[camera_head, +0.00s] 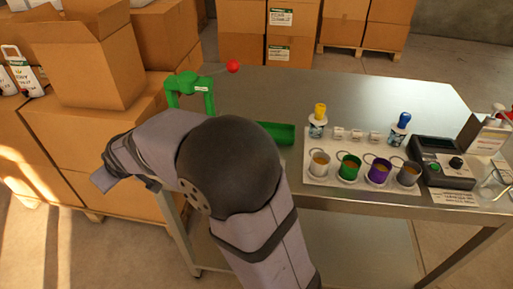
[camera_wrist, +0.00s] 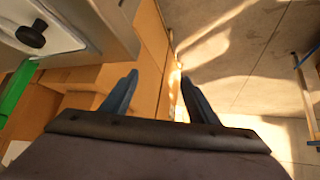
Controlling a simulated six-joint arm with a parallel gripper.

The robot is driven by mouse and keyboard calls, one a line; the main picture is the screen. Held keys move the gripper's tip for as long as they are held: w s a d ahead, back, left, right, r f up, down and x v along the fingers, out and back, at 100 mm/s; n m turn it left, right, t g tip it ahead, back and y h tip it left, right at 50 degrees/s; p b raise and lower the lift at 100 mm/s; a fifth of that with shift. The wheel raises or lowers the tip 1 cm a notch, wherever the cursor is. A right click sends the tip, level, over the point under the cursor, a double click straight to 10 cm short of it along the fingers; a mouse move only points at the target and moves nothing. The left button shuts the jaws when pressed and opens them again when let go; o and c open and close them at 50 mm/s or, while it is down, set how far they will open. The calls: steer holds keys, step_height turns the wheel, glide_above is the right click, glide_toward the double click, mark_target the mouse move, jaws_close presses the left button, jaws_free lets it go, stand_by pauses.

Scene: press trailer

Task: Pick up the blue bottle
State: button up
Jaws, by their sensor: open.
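The blue bottle (camera_head: 401,131), with a blue cap and a pale label, stands upright on the metal table, at the right end of a row of small white items. It does not show in the wrist view. In the wrist view my gripper (camera_wrist: 158,95) is open, with two blue-grey fingers apart and nothing between them. In the head view my arm is at the left of the table, well away from the bottle. The fingers do not show clearly there.
A yellow-capped bottle (camera_head: 318,121) stands left of the small white items. Several cups, including a green cup (camera_head: 348,167), stand in front. A dark device (camera_head: 446,163) is to the right. A green press (camera_head: 193,92) and cardboard boxes (camera_head: 85,62) are at left.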

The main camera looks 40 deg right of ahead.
steer(key=s+d+r+n+g+h+p, duration=0.1)
steer(key=d+r+n+h+p, duration=0.25)
steer(key=d, duration=0.55)
steer(key=s+d+r+n+g+h+p, duration=0.1)
steer(key=s+d+r+n+g+p, duration=0.15)
steer(key=d+r+p, duration=0.5)
steer(key=s+d+r+n+g+h+p, duration=0.1)
steer(key=d+r+n+h+p, duration=0.2)
steer(key=d, duration=0.8)
steer(key=s+d+f+n+g+p, duration=0.1)
steer(key=s+d+f+g, duration=0.15)
steer(key=s, duration=0.45)
steer(key=s+d+f+g+p, duration=0.2)
steer(key=s+d+g, duration=0.15)
steer(key=s, duration=0.35)
steer(key=shift+t+y, duration=0.45)
steer(key=shift+y, duration=0.1)
steer(key=shift+p+x, duration=0.85)
steer(key=shift+x, duration=2.65)
steer(key=shift+w+d+r, duration=0.1)
steer(key=shift+w+d, duration=0.05)
steer(key=c, duration=1.2)
